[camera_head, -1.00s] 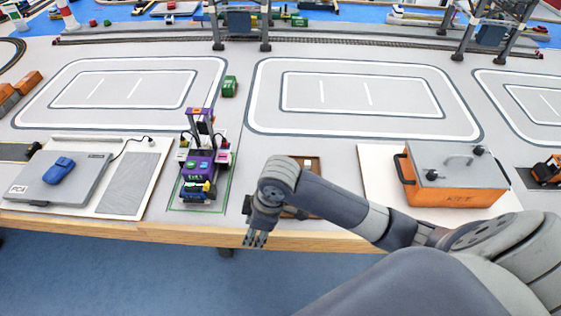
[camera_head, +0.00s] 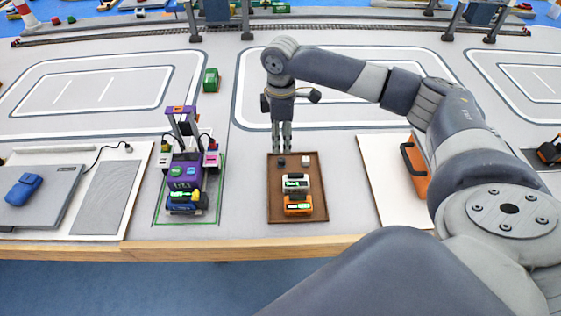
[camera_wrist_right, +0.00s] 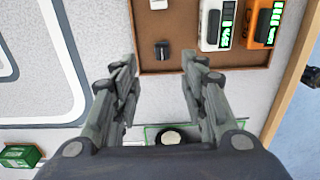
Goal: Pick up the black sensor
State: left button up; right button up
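The black sensor is a small dark block (camera_head: 281,162) near the back left corner of the brown tray (camera_head: 275,212). In the right wrist view the sensor (camera_wrist_right: 162,50) lies ahead of the fingertips and between their lines, near the tray's edge. My right gripper (camera_head: 281,149) points down at the tray's back edge, close behind the sensor. In the right wrist view its two fingers (camera_wrist_right: 158,62) are spread apart with nothing between them. Whether they are above or level with the sensor is unclear. My left gripper is not in view.
The tray also holds a small white block (camera_head: 306,161), a white device (camera_head: 295,181) and an orange device (camera_head: 298,207). A purple machine (camera_head: 184,172) stands left of the tray. An orange case (camera_head: 414,168) stands right, partly behind my arm. The table's front edge runs below.

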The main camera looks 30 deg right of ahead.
aim_at(282, 159)
notch_tip(282, 159, down, 8)
jog(key=shift+s+r+p, duration=0.15)
jog(key=shift+r+p, duration=0.05)
jog(key=shift+p, duration=0.1)
jog(key=shift+c, duration=0.6)
grip_shut()
